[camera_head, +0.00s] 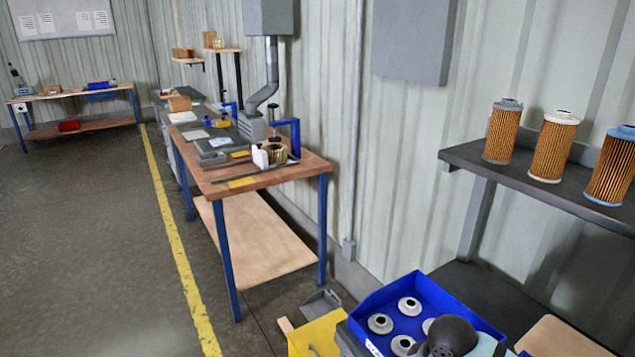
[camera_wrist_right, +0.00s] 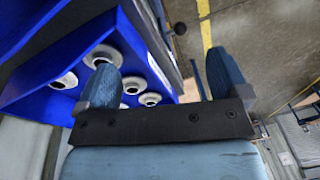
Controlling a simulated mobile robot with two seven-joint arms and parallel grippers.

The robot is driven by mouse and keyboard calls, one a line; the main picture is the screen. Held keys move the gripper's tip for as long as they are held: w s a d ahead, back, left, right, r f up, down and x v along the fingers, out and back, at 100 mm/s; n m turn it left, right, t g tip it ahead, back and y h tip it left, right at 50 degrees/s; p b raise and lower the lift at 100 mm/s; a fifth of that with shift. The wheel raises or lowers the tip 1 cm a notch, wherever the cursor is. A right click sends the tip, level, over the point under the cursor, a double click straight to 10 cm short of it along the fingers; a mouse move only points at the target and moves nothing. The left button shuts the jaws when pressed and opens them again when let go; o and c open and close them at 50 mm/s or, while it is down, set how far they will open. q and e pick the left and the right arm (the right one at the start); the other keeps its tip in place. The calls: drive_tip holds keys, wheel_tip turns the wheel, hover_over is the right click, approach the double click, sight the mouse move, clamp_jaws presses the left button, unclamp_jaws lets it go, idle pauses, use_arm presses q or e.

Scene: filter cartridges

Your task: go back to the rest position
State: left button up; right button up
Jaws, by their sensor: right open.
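My right gripper (camera_wrist_right: 163,80) is open, with its two blue fingers apart and nothing between them. In the right wrist view its left finger overlaps the blue bin (camera_wrist_right: 25,92), which holds several pale ring-shaped caps (camera_wrist_right: 102,56). The gripper appears to be above or beside the bin; the exact height cannot be told. In the head view a dark rounded part of my arm (camera_head: 451,336) covers the front right of the blue bin (camera_head: 366,310). My left gripper is not in view.
Three pleated filter cartridges, with grey (camera_head: 503,131), white (camera_head: 553,146) and blue (camera_head: 611,167) ends, stand on a dark shelf (camera_head: 560,196) at the right. A yellow container (camera_head: 317,335) is left of the bin. A workbench (camera_head: 310,165) stands behind; the floor at left is clear.

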drive_tip(key=s+a+f+t+y, duration=0.1)
drive_tip(key=s+a+t, duration=0.1)
drive_tip(key=s, duration=0.7)
drive_tip(key=s+d+m+h, duration=0.2)
drive_tip(key=s+d, duration=0.6)
drive_tip(key=s, duration=0.5)
drive_tip(key=w+a+f+n+t+y+p, duration=0.1)
drive_tip(key=w+a+f+t+y+p, duration=0.1)
drive_tip(key=w+a+t+p, duration=0.4)
drive_tip(key=t+p, duration=0.2)
drive_tip(key=p, duration=0.2)
drive_tip(key=shift+f+y+p, duration=0.2)
drive_tip(key=shift+y+p, duration=0.1)
drive_tip(key=shift+p, duration=0.05)
drive_tip(key=shift+w, duration=0.1)
drive_tip(key=shift+c, duration=0.2)
